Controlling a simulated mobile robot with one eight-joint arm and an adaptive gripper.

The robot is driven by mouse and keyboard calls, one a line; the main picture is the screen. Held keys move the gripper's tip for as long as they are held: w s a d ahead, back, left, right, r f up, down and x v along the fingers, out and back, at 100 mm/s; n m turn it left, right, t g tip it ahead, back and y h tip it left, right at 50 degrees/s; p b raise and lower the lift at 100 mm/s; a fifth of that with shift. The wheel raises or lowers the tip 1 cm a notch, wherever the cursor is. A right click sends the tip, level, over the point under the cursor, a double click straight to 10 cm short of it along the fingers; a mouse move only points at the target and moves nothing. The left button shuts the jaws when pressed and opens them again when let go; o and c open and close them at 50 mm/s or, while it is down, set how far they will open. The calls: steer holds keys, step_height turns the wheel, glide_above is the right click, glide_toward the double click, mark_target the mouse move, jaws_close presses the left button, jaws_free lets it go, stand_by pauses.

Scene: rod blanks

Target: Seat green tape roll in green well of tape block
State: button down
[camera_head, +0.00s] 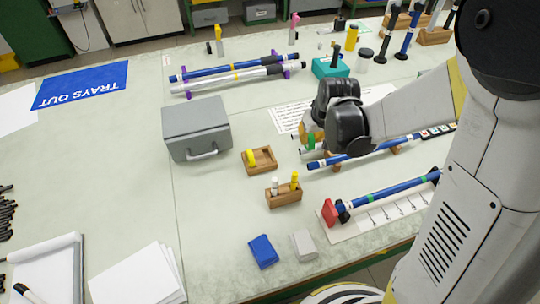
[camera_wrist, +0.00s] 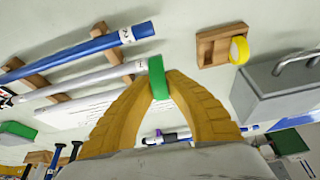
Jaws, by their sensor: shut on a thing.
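My gripper (camera_wrist: 160,88) is shut on the green tape roll (camera_wrist: 158,77), which shows edge-on as a green strip between the yellow fingers. In the head view the roll (camera_head: 310,141) shows as a small green patch at my gripper (camera_head: 312,133), mostly hidden by the wrist. It is held above the table, right of the tape block and apart from it. The wooden tape block (camera_head: 262,171) has a yellow tape roll (camera_head: 250,156) at its left end and an empty recess beside it. The block also shows in the wrist view (camera_wrist: 222,33). No well colours can be made out.
A grey toolbox (camera_head: 196,130) stands left of the block. A wooden holder (camera_head: 284,199) with small bottles is in front of it. Blue and white rods (camera_head: 350,158) lie on supports to the right, and more rods (camera_head: 230,72) lie behind. Clear table lies left of the holder.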

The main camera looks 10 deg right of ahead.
steer(key=shift+n, duration=0.5)
steer(key=w+a+f+b, duration=0.1)
steer(key=a+f, duration=0.1)
steer(key=a, duration=0.2)
steer(key=w+a+f+b, duration=0.2)
steer(key=a, duration=0.2)
steer(key=w+a+f+b, duration=0.1)
steer(key=a+f, duration=0.1)
steer(key=a, duration=0.2)
steer(key=shift+w, duration=0.35)
steer(key=shift+f+b, duration=1.15)
steer(key=shift+f, duration=0.75)
steer(key=shift+f, duration=0.15)
steer(key=c, duration=1.5)
jaws_free()
steer(key=shift+c, duration=0.2)
